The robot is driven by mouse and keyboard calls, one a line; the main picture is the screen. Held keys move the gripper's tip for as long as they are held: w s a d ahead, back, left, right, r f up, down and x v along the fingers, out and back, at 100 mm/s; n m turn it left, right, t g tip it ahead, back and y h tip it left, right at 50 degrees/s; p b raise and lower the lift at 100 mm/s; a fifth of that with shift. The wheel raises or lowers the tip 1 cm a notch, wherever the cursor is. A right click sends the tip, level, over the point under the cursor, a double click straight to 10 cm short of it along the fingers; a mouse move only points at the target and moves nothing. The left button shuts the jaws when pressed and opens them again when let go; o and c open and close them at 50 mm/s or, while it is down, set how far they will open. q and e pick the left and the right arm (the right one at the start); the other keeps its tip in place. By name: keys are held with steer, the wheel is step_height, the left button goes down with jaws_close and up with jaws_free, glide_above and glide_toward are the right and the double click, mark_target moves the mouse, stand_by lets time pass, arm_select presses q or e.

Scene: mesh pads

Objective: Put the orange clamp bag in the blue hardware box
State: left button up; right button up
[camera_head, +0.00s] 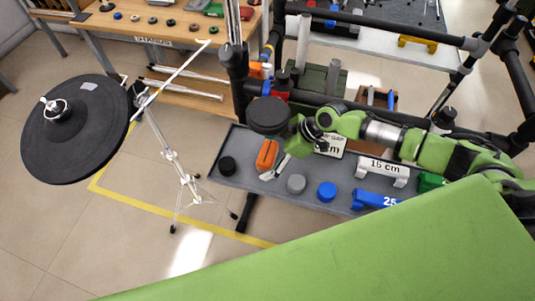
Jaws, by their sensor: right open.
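A small orange item (267,155), which looks like the orange clamp bag, lies near the left end of the grey work surface (232,172). A blue block (376,200) marked "25" lies at the front right of the surface, partly cut off by a large green panel. I cannot make out a blue hardware box for sure. My left gripper is not in view.
A dark round pad (268,115) and black rack bars rise behind. A cymbal-like disc (78,125) on a stand is left.

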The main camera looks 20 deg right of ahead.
steer(key=c, duration=1.4)
steer(key=shift+c, duration=0.9)
steer(key=shift+r, duration=0.15)
